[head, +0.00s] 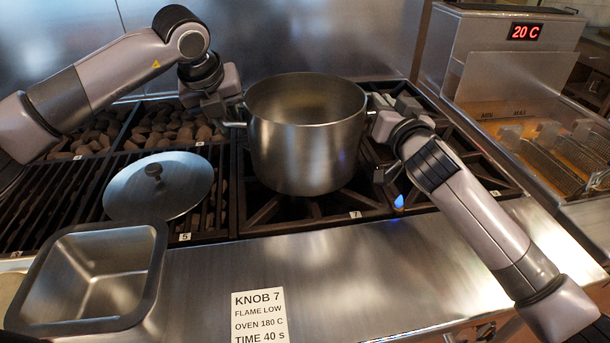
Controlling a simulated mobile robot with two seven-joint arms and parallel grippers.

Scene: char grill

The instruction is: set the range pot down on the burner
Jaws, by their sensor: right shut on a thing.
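The range pot (300,155), a tall steel pot with no lid on, is upright over the black burner grate (275,212) in the middle of the range. I cannot tell whether its base touches the grate or hangs just above it. My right gripper (379,113) is shut on the pot's right handle. My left gripper (236,112) is at the pot's left handle, and its jaws are too unclear to tell open from shut. The burner under the pot is mostly hidden.
A round lid (180,188) lies on the char grill bars at left. A square steel pan (92,275) sits at front left. A card (260,316) reads knob 7, flame low. A fryer (530,130) stands at right.

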